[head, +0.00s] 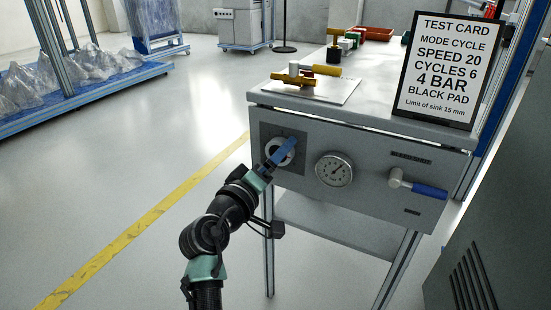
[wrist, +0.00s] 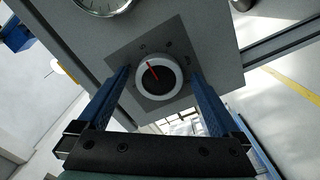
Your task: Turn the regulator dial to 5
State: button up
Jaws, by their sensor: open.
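The regulator dial (wrist: 157,77) is a dark round knob with a red pointer line and a pale ring around it, on a dark square plate. In the head view the dial (head: 274,151) sits at the left of the bench's front panel, partly hidden by my gripper. My gripper (head: 287,148) has blue fingers and is in front of the dial. In the wrist view my gripper (wrist: 160,72) is open, with one finger on each side of the dial and visible gaps.
A round pressure gauge (head: 334,169) is right of the dial, and a blue-handled valve (head: 428,191) is farther right. On the bench top (head: 375,118) stand a test card (head: 448,68) and a brass fitting (head: 296,78) on a white sheet. Floor in front is clear.

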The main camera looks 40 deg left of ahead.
jog(key=p+v, duration=0.4)
jog(key=v, duration=0.9)
jog(key=w+d+r+m+t+h+p, duration=0.15)
jog(key=w+d+r+m, duration=0.25)
jog(key=d+r, duration=0.6)
jog(key=w+d+r+m+t+h+p, duration=0.1)
jog(key=w+d+r+m+t+p, duration=0.35)
jog(key=r, duration=1.05)
jog(key=s+d+r+m+t+h+p, duration=0.1)
jog(key=s+d+r+m, duration=0.1)
jog(key=s+d+r, duration=0.35)
jog(key=s+d+r+m+t+h+p, duration=0.1)
jog(key=s+d+r+m+t, duration=0.1)
jog(key=d+r, duration=0.7)
jog(key=s+d+r+m+t, duration=0.1)
jog(key=s+d+r+m, duration=0.2)
jog(key=r, duration=0.7)
notch_tip(320, 180, up, 35)
jog(key=n+p, duration=0.1)
jog(key=p, duration=3.5)
jog(key=shift+w, duration=0.3)
